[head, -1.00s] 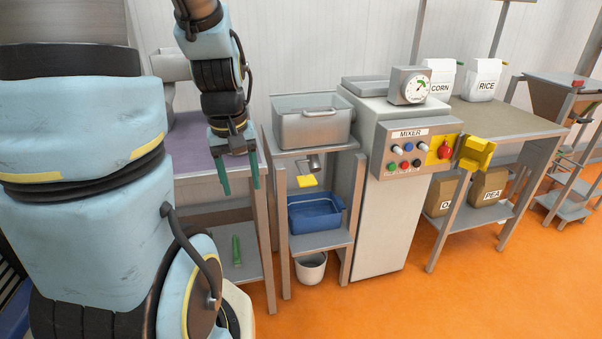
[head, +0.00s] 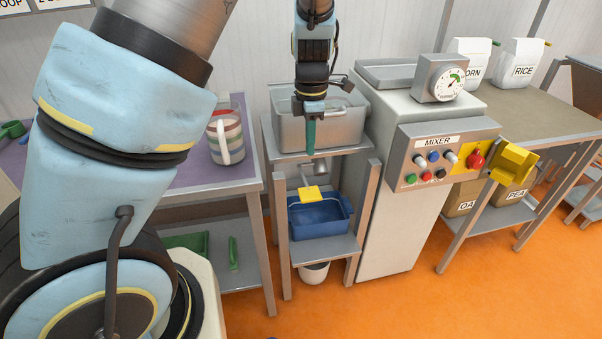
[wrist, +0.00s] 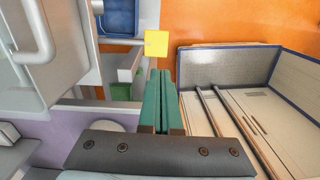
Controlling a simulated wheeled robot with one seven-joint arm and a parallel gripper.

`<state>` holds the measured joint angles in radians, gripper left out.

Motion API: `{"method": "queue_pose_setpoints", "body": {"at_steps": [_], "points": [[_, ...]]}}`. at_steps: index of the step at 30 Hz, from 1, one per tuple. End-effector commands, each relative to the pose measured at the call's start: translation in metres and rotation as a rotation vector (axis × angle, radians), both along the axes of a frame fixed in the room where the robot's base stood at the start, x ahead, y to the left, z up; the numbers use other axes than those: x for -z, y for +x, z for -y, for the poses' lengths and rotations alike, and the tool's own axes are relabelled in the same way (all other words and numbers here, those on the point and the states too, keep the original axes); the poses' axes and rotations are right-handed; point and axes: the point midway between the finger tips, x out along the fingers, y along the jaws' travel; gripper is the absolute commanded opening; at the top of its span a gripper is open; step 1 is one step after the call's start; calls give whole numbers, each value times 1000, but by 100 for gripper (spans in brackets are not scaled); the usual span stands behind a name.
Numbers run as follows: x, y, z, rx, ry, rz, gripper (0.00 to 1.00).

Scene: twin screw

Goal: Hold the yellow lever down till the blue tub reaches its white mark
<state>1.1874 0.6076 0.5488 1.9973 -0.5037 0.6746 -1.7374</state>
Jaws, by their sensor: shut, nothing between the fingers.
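The yellow lever (head: 312,193) is a flat paddle below the spout under the grey metal tank (head: 345,125). It also shows in the wrist view (wrist: 156,43), just beyond my fingertips. The blue tub (head: 325,218) stands on the shelf below the lever; part of it shows in the wrist view (wrist: 121,16). I cannot make out its white mark or its fill level. My gripper (head: 310,150) is shut and empty, with teal fingers pointing down in front of the tank. Its tips are above the lever and apart from it. The closed fingers show in the wrist view (wrist: 160,76).
The stand's front posts (head: 362,220) flank the tub. The mixer cabinet (head: 400,230), with buttons and a yellow bracket (head: 513,163), stands to the right. A striped mug (head: 226,137) is on the purple table at left. A white bucket (head: 314,272) is under the shelf.

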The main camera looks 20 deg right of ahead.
Motion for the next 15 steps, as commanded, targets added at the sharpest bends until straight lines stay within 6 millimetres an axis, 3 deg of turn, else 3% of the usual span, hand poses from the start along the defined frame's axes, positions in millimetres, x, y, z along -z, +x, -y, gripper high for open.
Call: {"method": "queue_pose_setpoints", "body": {"at_steps": [15], "points": [[4, -2, 7, -28, 3, 2, 0]]}}
